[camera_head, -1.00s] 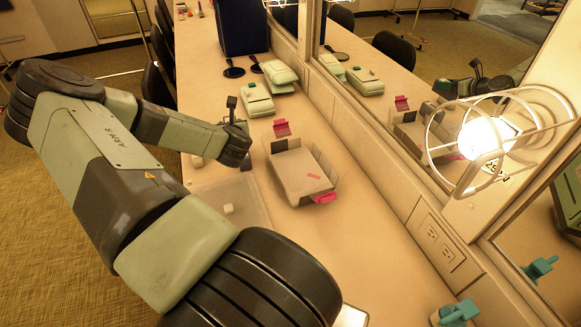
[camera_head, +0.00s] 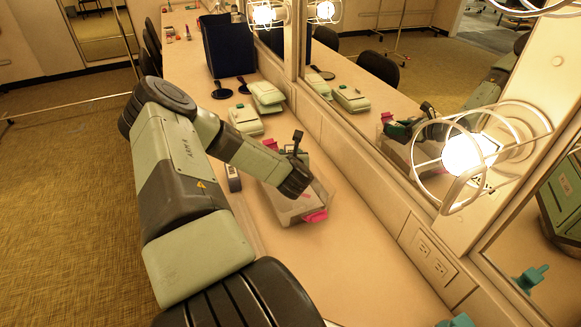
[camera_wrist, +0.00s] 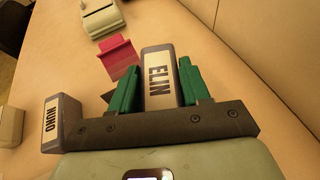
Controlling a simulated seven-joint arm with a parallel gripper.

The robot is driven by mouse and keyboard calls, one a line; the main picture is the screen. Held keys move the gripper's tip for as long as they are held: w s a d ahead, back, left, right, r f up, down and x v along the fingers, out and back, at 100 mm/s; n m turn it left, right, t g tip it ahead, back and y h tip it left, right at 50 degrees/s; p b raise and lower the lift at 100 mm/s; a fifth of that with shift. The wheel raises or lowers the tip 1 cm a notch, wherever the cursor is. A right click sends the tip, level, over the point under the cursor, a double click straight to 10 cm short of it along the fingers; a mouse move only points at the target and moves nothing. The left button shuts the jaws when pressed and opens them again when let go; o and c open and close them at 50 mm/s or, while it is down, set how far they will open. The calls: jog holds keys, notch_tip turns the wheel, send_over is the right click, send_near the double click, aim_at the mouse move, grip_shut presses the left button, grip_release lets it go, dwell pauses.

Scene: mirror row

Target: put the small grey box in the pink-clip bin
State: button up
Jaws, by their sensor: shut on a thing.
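In the wrist view the green fingers of my gripper (camera_wrist: 157,68) are shut on a small grey box (camera_wrist: 159,80) with a white label reading "ELIN". In the head view my wrist hangs over the pale pink-clip bin (camera_head: 283,205) and hides the fingers and the held box. The bin has a pink clip (camera_head: 316,215) at its near end and another (camera_head: 270,144) at its far end. A pink clip (camera_wrist: 118,56) also shows in the wrist view, beyond the left finger. Most of the bin's inside is hidden by my arm.
Another grey box labelled "NUNO" (camera_wrist: 62,122) stands left of my gripper, and left of the bin in the head view (camera_head: 233,178). Pale green cases (camera_head: 245,120) and a dark blue bin (camera_head: 226,45) stand further back. Mirrors and caged lamps (camera_head: 468,155) line the right side.

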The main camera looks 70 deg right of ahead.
jog(key=shift+f, duration=1.9)
jog(key=shift+f, duration=0.15)
jog(key=o, duration=0.8)
jog(key=shift+o, duration=0.2)
jog(key=shift+s+a+r, duration=0.1)
jog(key=shift+a+r, duration=0.1)
jog(key=shift+r, duration=0.05)
jog(key=v, duration=1.1)
jog(key=shift+s+a+r, duration=0.1)
jog(key=shift+a+r, duration=0.1)
jog(key=shift+r, duration=0.05)
